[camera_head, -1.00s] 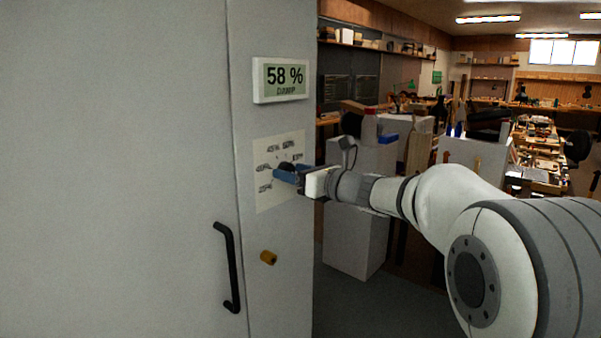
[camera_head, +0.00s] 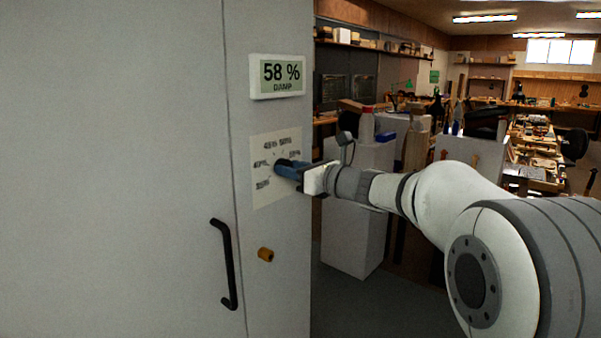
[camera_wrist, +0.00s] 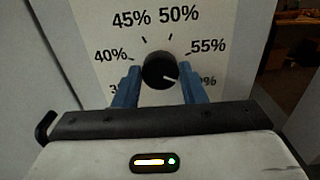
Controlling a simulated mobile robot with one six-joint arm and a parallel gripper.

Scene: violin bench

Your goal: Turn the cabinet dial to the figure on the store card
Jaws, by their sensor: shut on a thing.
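The cabinet dial (camera_wrist: 160,70) is a round black knob on a white printed scale (camera_wrist: 95,20) with marks for 40%, 45%, 50% and 55%; labels at both lower ends are partly hidden. Its white pointer line points to the lower right, below 55%, towards the partly covered label there. My gripper (camera_wrist: 160,80) has its blue fingers on either side of the dial, shut on it. In the head view my gripper (camera_head: 288,169) covers most of the dial. The store card is not recognisable in view.
A display (camera_head: 277,76) reading 58 % DAMP is above the scale. A black door handle (camera_head: 226,265) and a small yellow-brown knob (camera_head: 265,255) are below. A grey pedestal (camera_head: 357,225) and cluttered benches stand to the right.

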